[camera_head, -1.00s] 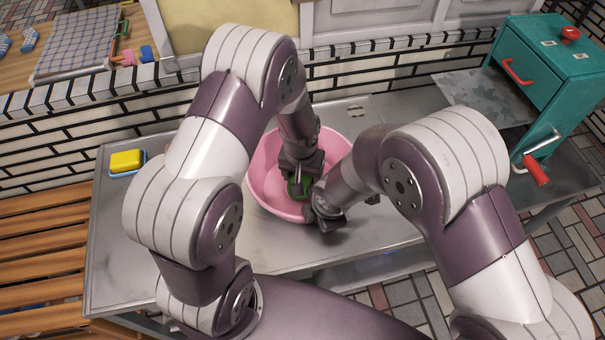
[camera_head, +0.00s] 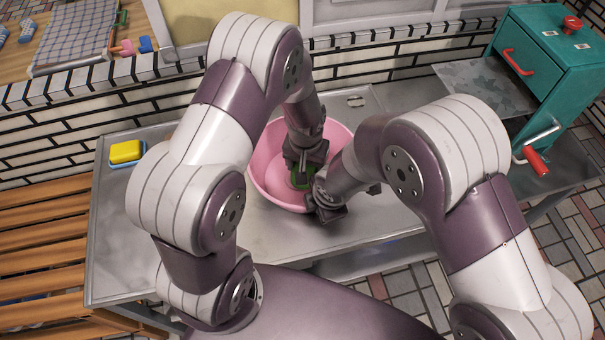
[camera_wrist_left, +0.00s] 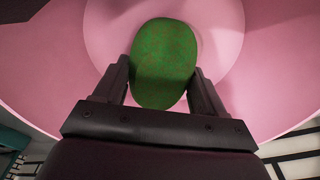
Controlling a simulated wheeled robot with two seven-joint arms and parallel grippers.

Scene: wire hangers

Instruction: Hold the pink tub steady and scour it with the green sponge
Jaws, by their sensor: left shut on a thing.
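The pink tub (camera_head: 335,142) stands on the grey metal table in the head view, and its pink inside (camera_wrist_left: 60,65) fills most of the left wrist view. My left gripper (camera_head: 302,172) reaches down into the tub. It is shut on the green sponge (camera_wrist_left: 165,60), which lies between its two fingers over the tub's round bottom. Whether the sponge touches the bottom is hard to tell. My right gripper (camera_head: 326,203) is at the tub's near right rim. Its fingertips are hidden, so its grip on the rim cannot be made out.
A yellow sponge (camera_head: 125,151) lies on a blue dish (camera_head: 117,165) at the table's left end. A teal box (camera_head: 548,60) with a red-handled crank (camera_head: 537,162) stands at the right. The grey table (camera_head: 125,250) is bare at front left. A tiled wall runs behind.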

